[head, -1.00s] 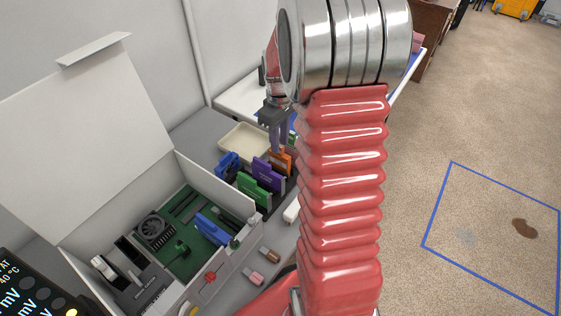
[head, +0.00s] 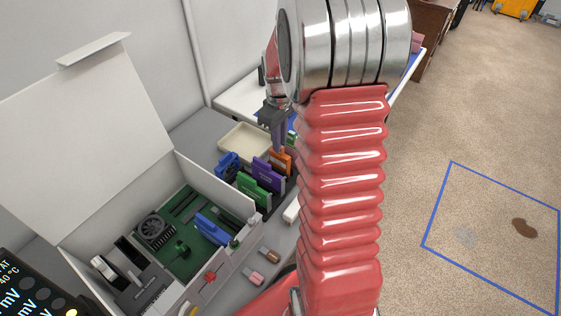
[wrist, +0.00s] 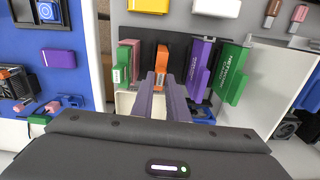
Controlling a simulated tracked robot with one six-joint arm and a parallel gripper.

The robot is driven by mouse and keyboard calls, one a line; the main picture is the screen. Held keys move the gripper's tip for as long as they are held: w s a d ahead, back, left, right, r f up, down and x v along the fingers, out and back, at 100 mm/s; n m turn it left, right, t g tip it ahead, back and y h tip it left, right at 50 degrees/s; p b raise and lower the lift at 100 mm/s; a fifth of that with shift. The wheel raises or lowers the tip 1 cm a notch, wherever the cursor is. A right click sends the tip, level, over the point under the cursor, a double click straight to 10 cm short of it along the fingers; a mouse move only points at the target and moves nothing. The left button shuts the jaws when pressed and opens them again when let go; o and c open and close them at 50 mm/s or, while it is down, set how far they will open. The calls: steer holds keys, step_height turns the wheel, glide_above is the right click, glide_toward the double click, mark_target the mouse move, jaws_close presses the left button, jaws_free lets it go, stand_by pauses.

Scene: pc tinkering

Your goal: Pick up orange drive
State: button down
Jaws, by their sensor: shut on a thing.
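In the wrist view the orange drive (wrist: 161,58) is straight ahead, between a pink card and a purple drive (wrist: 196,65). My gripper (head: 277,146) reaches down onto it from above. In the wrist view the fingers of my gripper (wrist: 162,84) are shut on the drive's near end. The drive still sits in the row, and its lower part is hidden.
The purple drive and a green network card (wrist: 231,73) stand close on one side. A green card (wrist: 121,65) stands on the other side. A cream tray (head: 245,140) lies behind the row. An open white PC case (head: 218,178) holds a green board (head: 185,245).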

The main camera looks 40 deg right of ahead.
steer(key=shift+r, duration=1.05)
steer(key=shift+r, duration=2.95)
steer(key=shift+s, duration=0.15)
